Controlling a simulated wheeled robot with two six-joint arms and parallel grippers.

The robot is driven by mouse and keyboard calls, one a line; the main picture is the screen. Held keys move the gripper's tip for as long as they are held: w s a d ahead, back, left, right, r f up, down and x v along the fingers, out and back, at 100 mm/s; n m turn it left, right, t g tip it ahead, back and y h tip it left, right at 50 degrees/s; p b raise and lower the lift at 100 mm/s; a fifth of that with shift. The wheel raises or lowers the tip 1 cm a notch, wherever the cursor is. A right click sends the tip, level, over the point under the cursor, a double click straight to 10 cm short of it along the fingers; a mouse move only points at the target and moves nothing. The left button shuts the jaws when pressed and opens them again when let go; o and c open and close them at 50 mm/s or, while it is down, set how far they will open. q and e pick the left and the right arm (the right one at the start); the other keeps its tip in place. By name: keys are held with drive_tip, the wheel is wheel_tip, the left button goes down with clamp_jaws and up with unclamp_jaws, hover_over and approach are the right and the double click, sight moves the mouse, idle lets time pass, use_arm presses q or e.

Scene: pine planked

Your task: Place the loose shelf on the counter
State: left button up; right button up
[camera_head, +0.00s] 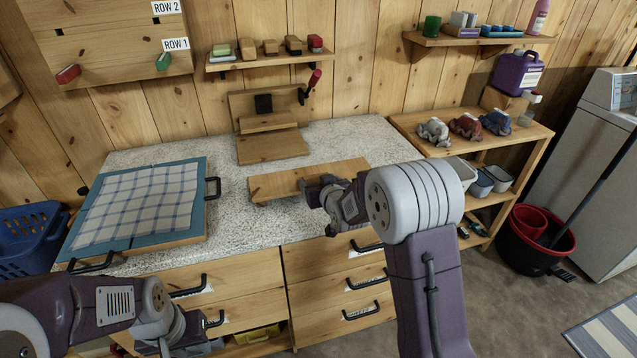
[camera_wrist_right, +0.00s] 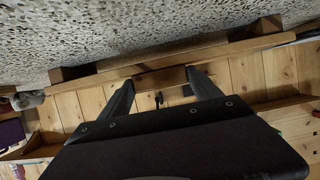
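The loose shelf (camera_head: 285,184) is a pale wooden board at the front middle of the speckled counter (camera_head: 225,215), level and low over its surface. Its edge spans the right wrist view (camera_wrist_right: 225,48), with small blocks on the side facing the counter. My right gripper (camera_head: 322,190) is at the shelf's front edge. In the right wrist view its fingers (camera_wrist_right: 160,88) are apart, with a wooden part of the shelf filling the gap between the tips. Whether the shelf touches the counter is unclear. My left gripper (camera_head: 185,335) is low at the left, before the drawers; its fingers are unclear.
A blue board with a checked cloth (camera_head: 140,200) lies on the counter's left. A wooden stand with a red-handled clamp (camera_head: 268,130) is behind the shelf. A wall shelf (camera_head: 270,60) hangs above. A side rack (camera_head: 490,140) stands right. Bare counter lies left of the shelf.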

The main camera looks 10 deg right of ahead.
drive_tip(key=o, duration=0.3)
drive_tip(key=shift+o, duration=0.2)
drive_tip(key=shift+r, duration=0.2)
drive_tip(key=v, duration=1.2)
drive_tip(key=s+f+g, duration=0.6)
drive_tip(key=s+f, duration=0.1)
drive_tip(key=s, duration=0.4)
drive_tip(key=s+f+g, duration=0.6)
drive_tip(key=s+f, duration=0.1)
drive_tip(key=s, duration=0.4)
drive_tip(key=shift+f+m, duration=0.3)
drive_tip(key=shift+f, duration=0.05)
